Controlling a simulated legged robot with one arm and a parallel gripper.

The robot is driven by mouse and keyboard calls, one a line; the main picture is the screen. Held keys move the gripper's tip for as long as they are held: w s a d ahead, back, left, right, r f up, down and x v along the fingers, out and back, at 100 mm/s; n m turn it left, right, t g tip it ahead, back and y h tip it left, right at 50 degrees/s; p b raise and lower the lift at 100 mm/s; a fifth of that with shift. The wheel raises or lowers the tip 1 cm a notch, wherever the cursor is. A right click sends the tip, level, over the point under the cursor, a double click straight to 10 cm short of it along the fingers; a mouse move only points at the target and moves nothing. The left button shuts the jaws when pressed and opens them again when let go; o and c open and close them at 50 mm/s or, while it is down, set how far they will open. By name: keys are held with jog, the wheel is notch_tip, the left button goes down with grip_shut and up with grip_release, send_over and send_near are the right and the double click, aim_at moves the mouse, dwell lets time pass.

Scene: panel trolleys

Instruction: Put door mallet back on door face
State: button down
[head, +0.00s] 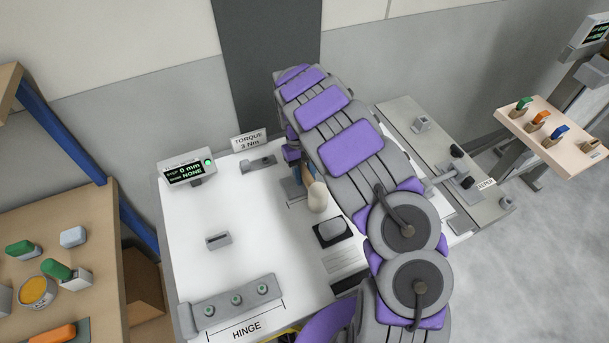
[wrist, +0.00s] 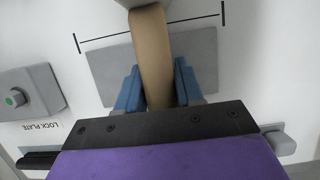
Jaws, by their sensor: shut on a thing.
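The mallet has a tan handle (wrist: 154,60) and a pale head, which shows as a beige end (head: 317,197) in the head view. My gripper (wrist: 154,82) is shut on the handle, with one blue finger on each side; it also shows in the head view (head: 301,176). The mallet is over the white door face (head: 240,225), beside and partly over a flat grey plate (wrist: 106,77). I cannot tell whether the mallet touches the face. My arm hides part of the door face.
A grey lock plate block (wrist: 28,92) is left in the wrist view. The door face carries a hinge strip (head: 235,301), a small grey block (head: 218,240) and a dark pad (head: 331,232). A display (head: 187,169) stands at its corner. A tan bench (head: 95,215) is left.

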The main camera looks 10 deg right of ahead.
jog(key=c, duration=0.7)
grip_release()
jog(key=shift+r, duration=0.15)
